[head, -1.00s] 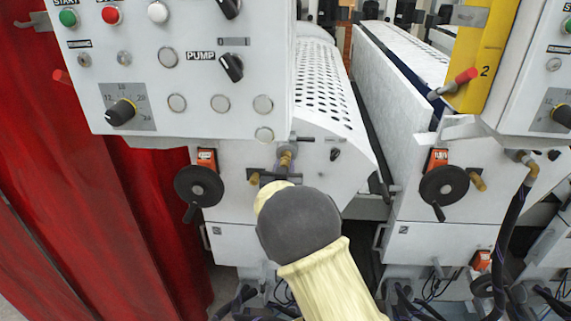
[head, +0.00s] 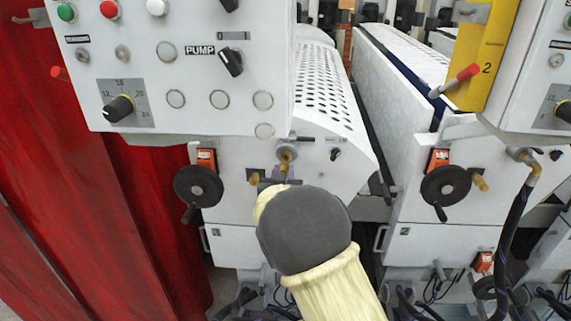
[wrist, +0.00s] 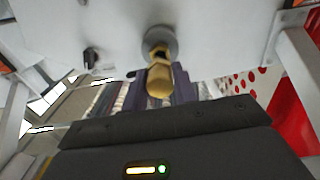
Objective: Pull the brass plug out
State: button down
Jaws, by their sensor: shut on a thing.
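The brass plug (wrist: 160,82) sits between the two purple-grey fingers of my gripper (wrist: 161,76) in the wrist view, and the fingers are shut on it. Just beyond it is a brass fitting (wrist: 157,50) in a round grey collar (wrist: 158,38) on the white machine face. I cannot tell whether the plug and the fitting are joined or slightly apart. In the head view the brass fitting (head: 285,160) shows above my gripper (head: 287,173). My arm hides most of the gripper and the plug there.
A white control panel (head: 190,60) hangs above left. A black handwheel (head: 198,187) is left of the gripper, with a second handwheel (head: 445,188) to the right. Small brass knobs (head: 254,177) sit close by. A red curtain (head: 70,190) is at far left.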

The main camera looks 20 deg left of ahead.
jog(key=shift+b+v, duration=0.35)
jog(key=shift+v, duration=0.55)
jog(key=shift+s, duration=0.15)
jog(key=shift+b+v, duration=0.7)
jog(key=shift+v, duration=0.75)
